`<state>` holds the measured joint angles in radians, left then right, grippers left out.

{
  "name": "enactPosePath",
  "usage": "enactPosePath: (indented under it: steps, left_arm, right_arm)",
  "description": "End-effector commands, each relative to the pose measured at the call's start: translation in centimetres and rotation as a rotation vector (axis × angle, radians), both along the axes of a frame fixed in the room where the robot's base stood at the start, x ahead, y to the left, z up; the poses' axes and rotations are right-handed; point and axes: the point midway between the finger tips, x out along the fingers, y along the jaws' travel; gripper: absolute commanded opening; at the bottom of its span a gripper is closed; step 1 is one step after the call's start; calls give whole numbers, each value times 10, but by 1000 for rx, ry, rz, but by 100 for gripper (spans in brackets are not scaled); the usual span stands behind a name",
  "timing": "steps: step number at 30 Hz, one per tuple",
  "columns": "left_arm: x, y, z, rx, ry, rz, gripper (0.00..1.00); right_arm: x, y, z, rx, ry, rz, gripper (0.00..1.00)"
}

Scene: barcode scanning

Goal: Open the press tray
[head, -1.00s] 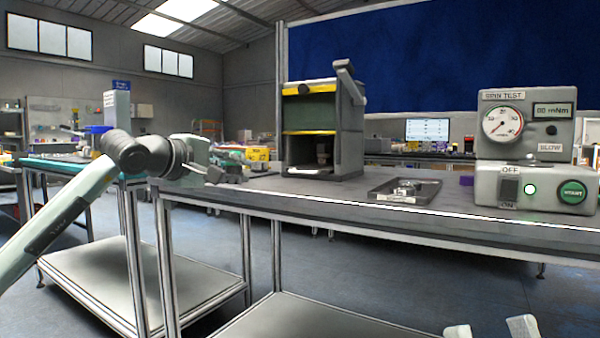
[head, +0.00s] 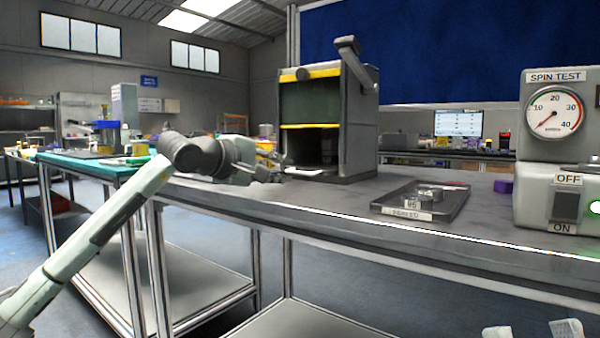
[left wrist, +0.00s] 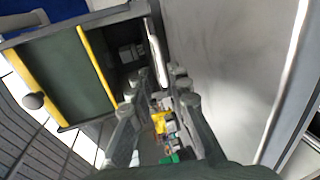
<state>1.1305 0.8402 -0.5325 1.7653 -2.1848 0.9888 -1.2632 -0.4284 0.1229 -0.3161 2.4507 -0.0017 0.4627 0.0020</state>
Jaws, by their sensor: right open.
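The press (head: 330,125) is a grey box with yellow bars, a dark green panel and an open lower bay. The white press tray (head: 303,169) shows as a thin slab at the foot of that bay; it also shows in the left wrist view (left wrist: 156,55). My left gripper (head: 279,174) is just left of the tray's front end. In the left wrist view its fingers (left wrist: 160,75) are apart, with the tray's near end at or between the tips; contact cannot be told. Two pale fingertips of my right gripper (head: 531,331) show at the bottom right, apart and empty.
A dark tray (head: 455,210) with small metal parts lies on the grey bench right of the press. The spin tester (head: 545,150) stands at the far right. The press lever (head: 350,50) rises above its top. The bench front is clear.

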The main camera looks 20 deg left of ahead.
Motion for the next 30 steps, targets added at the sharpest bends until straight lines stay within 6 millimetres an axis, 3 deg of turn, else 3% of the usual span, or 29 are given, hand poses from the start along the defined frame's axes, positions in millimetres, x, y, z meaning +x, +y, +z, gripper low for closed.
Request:
enactPosePath:
  steps: [6, 12, 21, 25, 30]
  left_arm:
    - [34, -13, -8, -2, 1, -1, 18]
    - [50, -19, -11, -2, -1, -1, 18]
    - [53, -20, -12, 1, -1, 0, 18]
    - [53, -20, -12, 0, -1, 0, 2]
    - [52, -20, -12, 0, -1, 0, 0]
  right_arm:
    - [0, 0, 0, -1, 3, 0, 47]
    - [0, 0, 0, -1, 3, 0, 47]
    - [0, 0, 0, -2, 2, 0, 47]
    - [0, 0, -1, -2, 2, 0, 47]
    - [0, 0, 0, -2, 2, 0, 47]
